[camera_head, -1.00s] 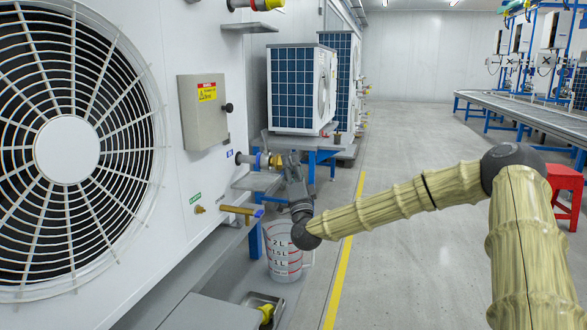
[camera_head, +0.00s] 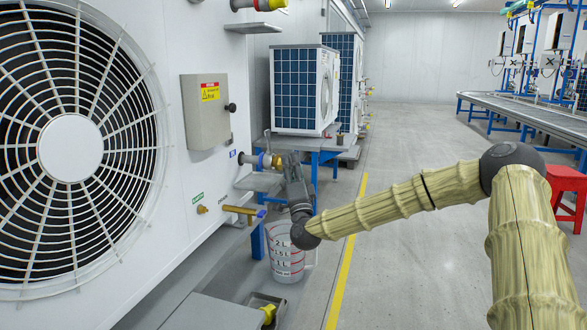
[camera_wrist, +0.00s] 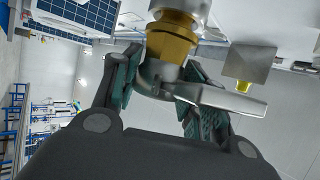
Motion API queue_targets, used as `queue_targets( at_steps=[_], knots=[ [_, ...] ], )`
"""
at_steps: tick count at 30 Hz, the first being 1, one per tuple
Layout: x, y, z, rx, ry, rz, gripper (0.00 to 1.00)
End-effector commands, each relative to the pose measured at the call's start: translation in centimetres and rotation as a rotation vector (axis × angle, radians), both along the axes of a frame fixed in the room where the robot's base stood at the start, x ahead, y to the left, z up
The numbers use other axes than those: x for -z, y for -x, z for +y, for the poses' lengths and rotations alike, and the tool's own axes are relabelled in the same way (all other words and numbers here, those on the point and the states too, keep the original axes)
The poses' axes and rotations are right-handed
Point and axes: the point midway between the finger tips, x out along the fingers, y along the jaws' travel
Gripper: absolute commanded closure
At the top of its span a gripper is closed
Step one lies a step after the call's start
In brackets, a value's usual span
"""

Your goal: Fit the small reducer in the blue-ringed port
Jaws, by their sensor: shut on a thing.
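The blue-ringed port (camera_head: 254,160) sticks out of the white unit's side, with a brass-coloured section (camera_head: 264,161) at its outer end. It also shows in the wrist view as a brass-coloured piece (camera_wrist: 170,45) below a pale collar. My gripper (camera_head: 283,163) is at the port's mouth. Its teal fingers in the wrist view (camera_wrist: 158,92) are shut on a grey metal piece, which seems to be the small reducer (camera_wrist: 155,76), with a flat lever (camera_wrist: 228,100) reaching right. The reducer meets the brass section; how deep it sits is hidden.
A brass pipe with a blue end (camera_head: 240,210) juts out below the port. A grey shelf (camera_head: 259,182) is just under my gripper. A measuring jug (camera_head: 287,255) stands beneath. A control box (camera_head: 205,112) is above left. The floor aisle to the right is open.

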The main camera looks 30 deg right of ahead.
Motion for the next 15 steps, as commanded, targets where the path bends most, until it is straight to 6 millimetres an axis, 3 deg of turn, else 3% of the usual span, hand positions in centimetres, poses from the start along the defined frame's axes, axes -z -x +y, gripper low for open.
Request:
queue_targets(
  at_steps=[15],
  knots=[
    [-0.11, -0.34, 0.29, 0.000, 0.001, -0.002, 0.74]
  ],
)
